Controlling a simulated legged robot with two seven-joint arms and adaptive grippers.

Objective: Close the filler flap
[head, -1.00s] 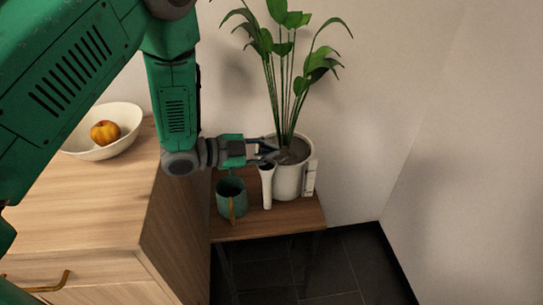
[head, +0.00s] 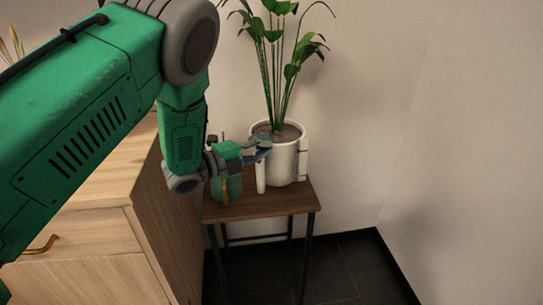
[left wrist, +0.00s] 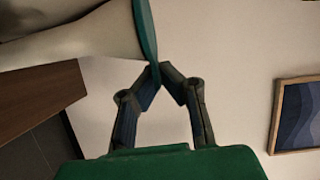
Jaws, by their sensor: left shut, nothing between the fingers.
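A white planter (head: 286,163) with a leafy plant stands on a small dark wooden table (head: 270,204). A white filler spout (head: 261,178) rises at its left front. In the left wrist view the spout (left wrist: 75,38) widens toward a teal flap (left wrist: 147,28), seen nearly edge-on across its mouth. The flap looks against the rim, but its far end is cut off by the frame. My left gripper (head: 266,148) is at the spout's top; its fingertips (left wrist: 160,72) are together and empty, by the flap's lower edge. Contact cannot be told. My right gripper is out of view.
A teal mug (head: 227,190) stands on the table just under my left gripper, partly hidden by it. A wooden cabinet (head: 100,235) stands at the left. A white upright piece (head: 303,158) is at the planter's right side. The wall is close behind.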

